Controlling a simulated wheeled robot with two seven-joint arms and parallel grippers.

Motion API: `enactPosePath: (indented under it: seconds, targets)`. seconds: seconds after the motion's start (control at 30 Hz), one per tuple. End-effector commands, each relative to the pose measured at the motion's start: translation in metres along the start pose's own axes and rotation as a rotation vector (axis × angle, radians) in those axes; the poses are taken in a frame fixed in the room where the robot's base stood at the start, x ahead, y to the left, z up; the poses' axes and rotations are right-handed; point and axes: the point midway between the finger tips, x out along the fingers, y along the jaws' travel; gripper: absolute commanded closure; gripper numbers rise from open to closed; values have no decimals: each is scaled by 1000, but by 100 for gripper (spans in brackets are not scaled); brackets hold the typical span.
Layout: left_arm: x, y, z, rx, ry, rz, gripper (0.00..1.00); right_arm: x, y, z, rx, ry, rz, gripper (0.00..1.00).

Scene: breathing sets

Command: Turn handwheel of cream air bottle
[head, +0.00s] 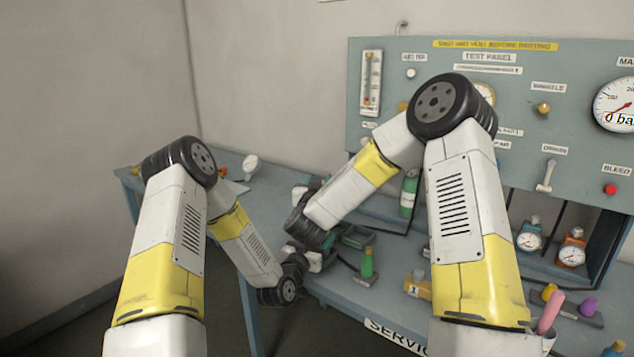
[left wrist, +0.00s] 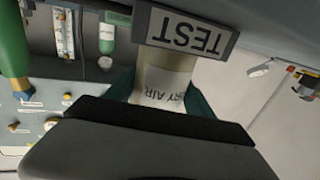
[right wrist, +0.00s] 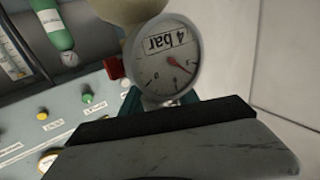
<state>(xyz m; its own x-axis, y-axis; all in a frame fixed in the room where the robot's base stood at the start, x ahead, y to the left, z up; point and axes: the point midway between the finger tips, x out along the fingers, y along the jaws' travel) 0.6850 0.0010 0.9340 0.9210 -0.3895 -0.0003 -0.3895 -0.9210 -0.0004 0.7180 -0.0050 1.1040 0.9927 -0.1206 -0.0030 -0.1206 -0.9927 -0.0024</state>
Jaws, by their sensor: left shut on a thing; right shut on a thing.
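The cream air bottle (left wrist: 165,82) shows in the left wrist view, upside down, with part of a "DRY AIR" label. My left gripper (left wrist: 160,97) is shut on its body, a teal finger on each side. In the right wrist view the bottle's cream end (right wrist: 128,8) shows beyond a round pressure gauge (right wrist: 165,60) marked "4 bar". My right gripper (right wrist: 160,102) is shut at the valve end, just below the gauge.
A "TEST" sign (left wrist: 187,30) is close to the bottle. The test panel (head: 580,145) stands behind the bench. A green bottle (head: 408,195) stands near the panel, a small green one (head: 367,262) nearer.

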Motion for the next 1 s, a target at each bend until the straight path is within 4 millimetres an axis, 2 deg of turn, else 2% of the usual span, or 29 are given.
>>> enactPosePath:
  seconds: [0.4, 1.0]
  targets:
    - [0, 2, -2, 0, 6, 4, 100, 0, 6, 1, 1, -1, 219, 100]
    - [0, 2, -2, -1, 6, 3, 100, -1, 9, 2, 1, -4, 260, 100]
